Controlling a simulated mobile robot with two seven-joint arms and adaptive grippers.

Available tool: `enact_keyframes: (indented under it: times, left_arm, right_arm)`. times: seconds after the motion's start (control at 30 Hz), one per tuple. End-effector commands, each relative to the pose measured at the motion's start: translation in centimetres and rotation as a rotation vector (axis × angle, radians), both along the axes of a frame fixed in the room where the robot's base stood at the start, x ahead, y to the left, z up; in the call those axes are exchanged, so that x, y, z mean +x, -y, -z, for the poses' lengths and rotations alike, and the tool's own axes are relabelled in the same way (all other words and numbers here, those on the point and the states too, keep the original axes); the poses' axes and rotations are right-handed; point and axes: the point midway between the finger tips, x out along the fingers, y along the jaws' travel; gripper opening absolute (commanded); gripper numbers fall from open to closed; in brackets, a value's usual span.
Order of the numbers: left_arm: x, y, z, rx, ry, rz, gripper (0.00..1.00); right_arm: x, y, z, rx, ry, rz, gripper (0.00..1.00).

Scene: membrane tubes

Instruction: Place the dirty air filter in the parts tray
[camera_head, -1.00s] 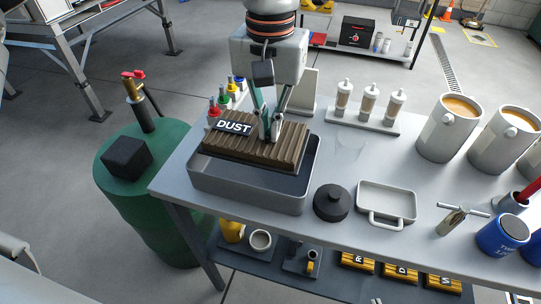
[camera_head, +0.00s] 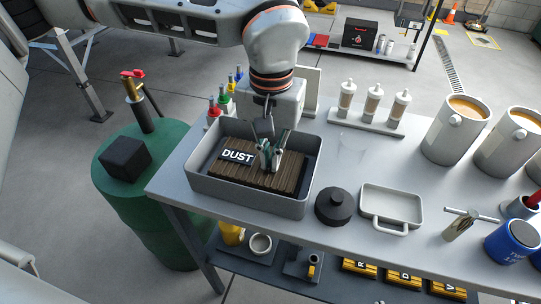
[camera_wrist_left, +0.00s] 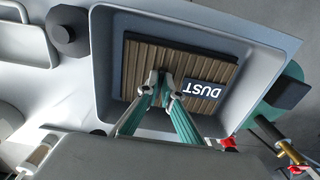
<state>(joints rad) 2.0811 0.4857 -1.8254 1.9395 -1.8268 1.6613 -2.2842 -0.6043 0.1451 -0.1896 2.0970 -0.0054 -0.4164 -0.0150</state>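The dirty air filter (camera_head: 225,173) is a brown pleated block with a black DUST label. It lies roughly level inside the grey parts tray (camera_head: 245,200), below the tray's rim; whether it rests on the floor of the tray is hard to tell. In the left wrist view the filter (camera_wrist_left: 142,75) shows inside the tray walls (camera_wrist_left: 258,75). My left gripper (camera_head: 270,160) points down into the tray, its fingertips close together on the pleats; in the left wrist view the fingertips (camera_wrist_left: 167,88) meet the filter's middle. My right gripper is not in view.
A black round knob-like part (camera_head: 334,204) and a shallow light tray (camera_head: 391,207) stand right of the parts tray. Bottles in a rack (camera_head: 372,106) and grey mugs (camera_head: 455,130) stand behind. A green drum (camera_head: 150,205) is at the left.

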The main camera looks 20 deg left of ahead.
Motion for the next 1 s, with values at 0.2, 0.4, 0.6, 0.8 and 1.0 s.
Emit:
enact_keyframes:
  times: [0.2,0.4,0.6,0.8,1.0]
  left_arm:
    - [0.0,0.0,0.2,0.001,-0.001,0.000,0.22]
    - [0.0,0.0,0.2,0.001,-0.001,0.000,0.22]
    - [0.1,0.0,-0.7,0.000,0.002,0.000,0.22]
    - [0.1,0.0,-4.3,0.000,0.007,-0.001,0.22]
    - [0.0,0.1,-8.5,0.000,0.005,-0.001,0.22]
  right_arm:
    - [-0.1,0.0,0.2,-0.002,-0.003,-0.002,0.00]
    - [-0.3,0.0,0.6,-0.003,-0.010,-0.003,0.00]
    - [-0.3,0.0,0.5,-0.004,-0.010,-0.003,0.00]
    - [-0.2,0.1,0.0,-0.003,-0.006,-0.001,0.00]
    - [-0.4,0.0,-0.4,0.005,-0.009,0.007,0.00]
